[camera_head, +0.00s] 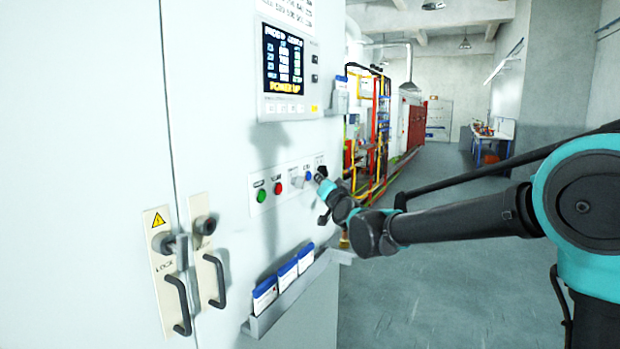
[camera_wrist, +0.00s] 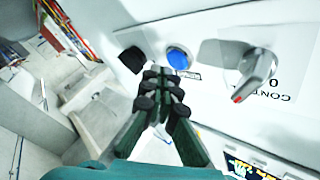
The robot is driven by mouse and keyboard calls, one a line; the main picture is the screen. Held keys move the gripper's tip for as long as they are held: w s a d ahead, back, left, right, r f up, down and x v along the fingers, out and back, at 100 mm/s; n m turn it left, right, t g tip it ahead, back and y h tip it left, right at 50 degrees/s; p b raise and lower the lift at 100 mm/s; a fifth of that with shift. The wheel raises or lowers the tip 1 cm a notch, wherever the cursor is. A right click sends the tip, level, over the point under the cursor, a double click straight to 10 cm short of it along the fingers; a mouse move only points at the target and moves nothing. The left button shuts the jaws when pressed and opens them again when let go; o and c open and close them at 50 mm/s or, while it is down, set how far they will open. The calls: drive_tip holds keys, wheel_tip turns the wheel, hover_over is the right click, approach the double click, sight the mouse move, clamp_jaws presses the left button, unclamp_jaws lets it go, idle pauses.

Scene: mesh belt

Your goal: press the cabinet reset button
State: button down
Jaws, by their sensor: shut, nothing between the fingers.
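The pale cabinet (camera_head: 235,100) fills the left of the head view. Its control strip carries a round blue button (camera_head: 308,176), which shows in the wrist view (camera_wrist: 179,58) inside a metal ring. No label that I can read names the reset button. In the head view my gripper (camera_head: 328,184) is at the strip's right end.
A grey rotary switch (camera_wrist: 257,72) with a red tip is beside the blue button. Green (camera_head: 261,195) and red (camera_head: 279,188) buttons are further left. A display (camera_head: 284,62) is above; a ledge with blue-topped cards (camera_head: 288,275) juts out below. Open floor (camera_head: 430,260) lies right.

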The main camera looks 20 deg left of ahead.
drive_tip(key=shift+a, duration=0.3)
drive_tip(key=shift+a, duration=0.5)
idle(0.7)
drive_tip(key=shift+d, duration=0.9)
drive_tip(key=d, duration=0.5)
drive_tip(key=shift+s, duration=0.25)
idle(0.7)
